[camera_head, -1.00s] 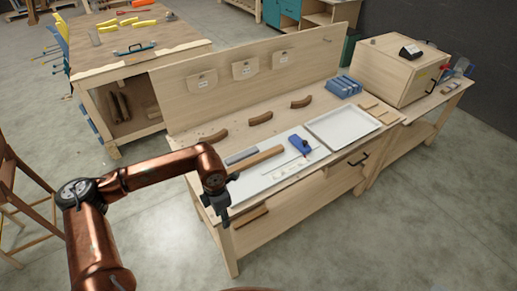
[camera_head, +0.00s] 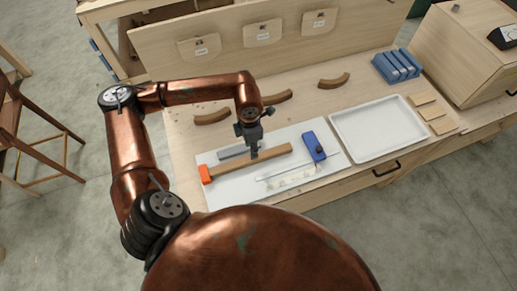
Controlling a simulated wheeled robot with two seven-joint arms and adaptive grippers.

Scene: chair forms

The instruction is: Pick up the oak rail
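Three curved brown wooden pieces lie in a row on the workbench: a left one (camera_head: 212,117), a middle one (camera_head: 277,97) partly behind my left wrist, and a right one (camera_head: 334,81). A straight wooden bar (camera_head: 225,167) with an orange end lies on the white mat. I cannot tell for sure which of these is the oak rail. My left gripper (camera_head: 254,152) points down and overlaps the straight bar; whether it touches the bar and whether its fingers are open is too small to tell. My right gripper is not in view.
A blue tool (camera_head: 314,146) and a grey block (camera_head: 236,150) lie on the white mat (camera_head: 225,196). A white tray (camera_head: 375,133) stands to the right, with blue blocks (camera_head: 396,66) behind it. A back panel (camera_head: 232,42) with tags rises behind the bench.

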